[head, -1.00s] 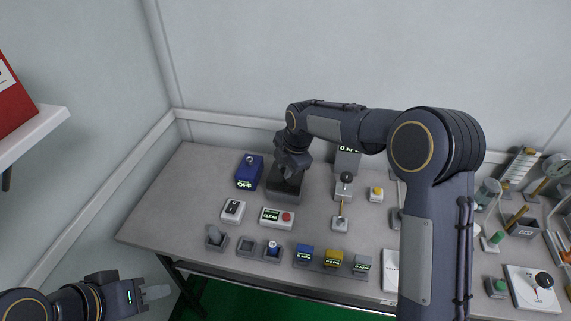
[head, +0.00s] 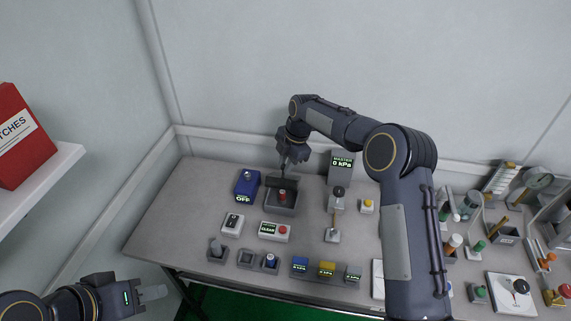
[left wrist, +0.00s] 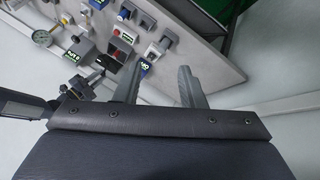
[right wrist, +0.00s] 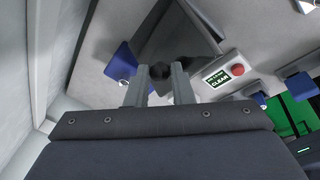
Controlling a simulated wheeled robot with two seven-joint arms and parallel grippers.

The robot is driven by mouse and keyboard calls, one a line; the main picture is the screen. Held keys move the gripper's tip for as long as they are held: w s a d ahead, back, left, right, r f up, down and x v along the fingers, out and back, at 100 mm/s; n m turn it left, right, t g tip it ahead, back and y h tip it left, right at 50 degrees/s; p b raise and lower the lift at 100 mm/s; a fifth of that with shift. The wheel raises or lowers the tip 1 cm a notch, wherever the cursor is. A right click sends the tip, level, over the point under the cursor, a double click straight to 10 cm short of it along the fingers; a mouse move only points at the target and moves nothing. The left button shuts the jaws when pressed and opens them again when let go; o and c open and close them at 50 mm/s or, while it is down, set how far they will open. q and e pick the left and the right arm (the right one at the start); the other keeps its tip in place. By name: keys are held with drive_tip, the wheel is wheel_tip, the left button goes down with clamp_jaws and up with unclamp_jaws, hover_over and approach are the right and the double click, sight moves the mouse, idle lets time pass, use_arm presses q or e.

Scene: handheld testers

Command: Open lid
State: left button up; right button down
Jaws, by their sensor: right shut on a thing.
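The dark grey box (head: 281,209) stands on the table. Its dark lid (head: 281,182) is tilted up at the back, and a small reddish item (head: 283,195) shows inside. My right gripper (head: 285,167) is at the lid's top edge from behind. In the right wrist view its fingers (right wrist: 157,90) are shut on the dark knob (right wrist: 160,71) of the lid (right wrist: 175,35). My left gripper (head: 153,293) is apart from the table, at the lower left. Its fingers are spread and empty in the left wrist view (left wrist: 158,88).
A blue box reading OFF (head: 247,186) is just left of the box. A CLEAR panel with a red button (head: 276,231) is in front. A lever (head: 335,212) and MASTER display (head: 341,165) are to the right. Small blocks line the table's front.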

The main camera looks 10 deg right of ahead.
use_arm(q)
drive_tip(key=shift+c, duration=0.5)
drive_tip(key=shift+w, duration=0.15)
drive_tip(key=shift+c, duration=1.2)
drive_tip(key=w+m, duration=0.2)
drive_tip(key=w, duration=0.1)
drive_tip(key=w+a+m+y, duration=0.1)
drive_tip(key=w+m, duration=0.1)
drive_tip(key=w, duration=0.1)
drive_tip(key=w+a+m+t, duration=0.1)
drive_tip(key=w+m, duration=0.1)
drive_tip(key=w, duration=0.1)
drive_tip(key=shift+r+y, duration=0.1)
drive_tip(key=shift+y, duration=0.3)
clamp_jaws()
drive_tip(key=m+t+h, duration=0.2)
drive_tip(key=m+h, duration=0.4)
drive_tip(key=m, duration=1.7)
hover_over(275, 179)
drive_tip(key=s+a, duration=0.8)
wheel_tip(275, 179, down, 8)
drive_tip(key=shift+n, duration=0.3)
drive_tip(key=x, duration=1.1)
drive_tip(key=shift+w+d+r, duration=0.15)
drive_tip(key=shift+w+d, duration=0.05)
drive_tip(key=shift+d, duration=0.35)
drive_tip(key=shift+w+d, duration=0.3)
drive_tip(key=shift+w, duration=0.05)
